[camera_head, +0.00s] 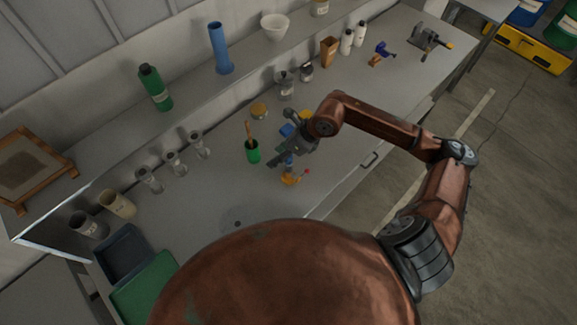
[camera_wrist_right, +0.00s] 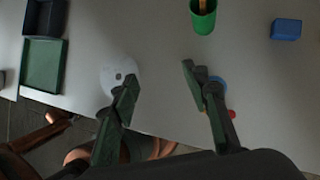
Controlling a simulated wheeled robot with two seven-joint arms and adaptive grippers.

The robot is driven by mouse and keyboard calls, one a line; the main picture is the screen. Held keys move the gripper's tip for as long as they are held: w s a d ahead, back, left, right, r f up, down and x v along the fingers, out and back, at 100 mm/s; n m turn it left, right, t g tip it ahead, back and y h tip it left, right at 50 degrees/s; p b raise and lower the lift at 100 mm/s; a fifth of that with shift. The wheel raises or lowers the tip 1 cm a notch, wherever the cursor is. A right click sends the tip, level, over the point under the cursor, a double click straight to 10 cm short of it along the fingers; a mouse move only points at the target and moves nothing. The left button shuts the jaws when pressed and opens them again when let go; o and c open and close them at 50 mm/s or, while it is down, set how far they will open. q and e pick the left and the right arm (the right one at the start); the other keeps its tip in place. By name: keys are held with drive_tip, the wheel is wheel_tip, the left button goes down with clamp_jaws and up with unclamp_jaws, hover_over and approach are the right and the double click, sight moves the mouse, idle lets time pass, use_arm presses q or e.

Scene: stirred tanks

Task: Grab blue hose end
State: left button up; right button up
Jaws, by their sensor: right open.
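A small blue piece (camera_head: 289,161) stands on an orange base (camera_head: 290,180), with a red tip beside it, on the bench just below my right gripper (camera_head: 290,142). I cannot tell whether it is a hose end; no hose shows clearly. In the right wrist view a round blue part (camera_wrist_right: 217,81) is partly hidden behind the right-hand finger of my right gripper (camera_wrist_right: 160,78). That gripper is open, its fingers wide apart with nothing between them. My left gripper is not in view.
A green cup (camera_head: 253,152) and a blue block (camera_head: 287,130) are close to the right gripper. Another blue-and-orange thing (camera_head: 385,50) stands farther along the bench. Glassware (camera_head: 174,163) and green and dark trays (camera_head: 146,290) are at left. The front bench middle is fairly clear.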

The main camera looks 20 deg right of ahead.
sight(289, 165)
drive_tip(key=w+d+f+h, duration=0.1)
drive_tip(key=d+f+h, duration=0.15)
drive_tip(key=d, duration=0.35)
drive_tip(key=p+x, duration=0.1)
drive_tip(key=x, duration=0.1)
drive_tip(key=p+x, duration=0.1)
drive_tip(key=x, duration=0.1)
drive_tip(key=d+p+x, duration=0.1)
drive_tip(key=x, duration=0.1)
drive_tip(key=shift+s+f, duration=0.15)
drive_tip(key=shift+f, duration=0.35)
drive_tip(key=shift+c, duration=0.3)
clamp_jaws()
drive_tip(key=shift+r, duration=0.1)
